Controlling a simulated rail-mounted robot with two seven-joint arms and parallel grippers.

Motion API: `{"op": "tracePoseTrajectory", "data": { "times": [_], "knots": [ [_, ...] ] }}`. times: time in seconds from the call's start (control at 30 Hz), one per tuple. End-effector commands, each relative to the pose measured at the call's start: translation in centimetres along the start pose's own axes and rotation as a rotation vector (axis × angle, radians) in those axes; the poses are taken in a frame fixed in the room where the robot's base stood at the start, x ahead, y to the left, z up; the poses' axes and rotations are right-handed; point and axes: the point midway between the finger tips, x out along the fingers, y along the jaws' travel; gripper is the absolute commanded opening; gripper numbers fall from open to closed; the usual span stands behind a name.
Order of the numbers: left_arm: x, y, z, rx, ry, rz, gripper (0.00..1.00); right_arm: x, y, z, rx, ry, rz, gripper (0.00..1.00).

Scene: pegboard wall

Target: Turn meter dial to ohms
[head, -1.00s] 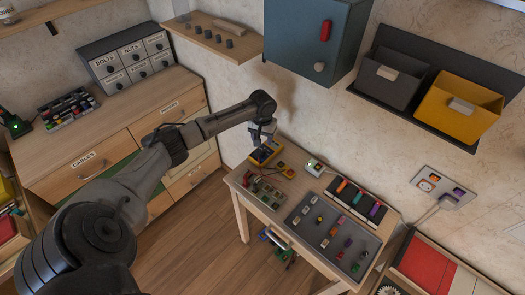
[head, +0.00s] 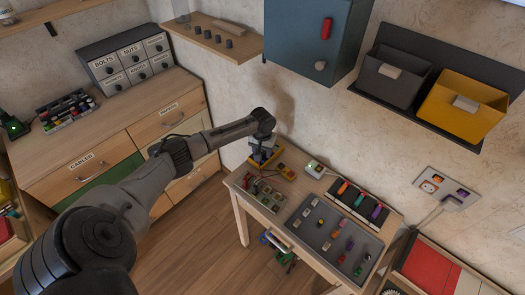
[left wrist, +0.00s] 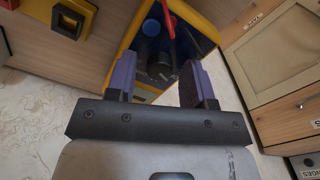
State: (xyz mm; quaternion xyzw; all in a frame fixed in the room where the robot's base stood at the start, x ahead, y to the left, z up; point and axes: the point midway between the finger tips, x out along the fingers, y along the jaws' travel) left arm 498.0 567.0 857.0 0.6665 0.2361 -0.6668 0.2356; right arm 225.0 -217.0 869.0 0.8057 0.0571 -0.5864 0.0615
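The yellow meter (left wrist: 123,62) shows in the left wrist view with a dark blue face, a black dial (left wrist: 160,70) and a red pointer or lead (left wrist: 165,18) above it. In the head view the meter (head: 254,161) sits on the small table's back left corner, mostly hidden by my arm. My left gripper (left wrist: 159,74) points at the meter's face, its two dark purple fingers apart on either side of the dial. I cannot tell whether they touch it. The gripper also shows in the head view (head: 263,150). The dial's marks are not readable. My right gripper is not in view.
A grey tray (head: 312,250) with several small parts lies in front. The blue wall cabinet (head: 305,45) hangs above, with a shelf (head: 215,42) to its left.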

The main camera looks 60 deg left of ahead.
Motion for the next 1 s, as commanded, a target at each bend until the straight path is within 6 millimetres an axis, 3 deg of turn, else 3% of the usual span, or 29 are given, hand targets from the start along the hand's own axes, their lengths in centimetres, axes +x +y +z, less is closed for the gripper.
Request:
{"op": "tracePoseTrajectory", "data": {
  "times": [0.47, 0.77, 1.0],
  "knots": [
    [0.0, 0.0, 0.0, 0.000, 0.000, 0.000, 0.03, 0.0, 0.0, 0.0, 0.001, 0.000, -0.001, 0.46],
    [-0.3, 0.0, 0.0, 0.056, -0.001, 0.001, 0.03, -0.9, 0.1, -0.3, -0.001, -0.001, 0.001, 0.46],
    [-0.5, 0.0, 0.0, 0.227, -0.002, 0.000, 0.03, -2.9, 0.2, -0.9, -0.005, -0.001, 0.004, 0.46]
  ]
}}
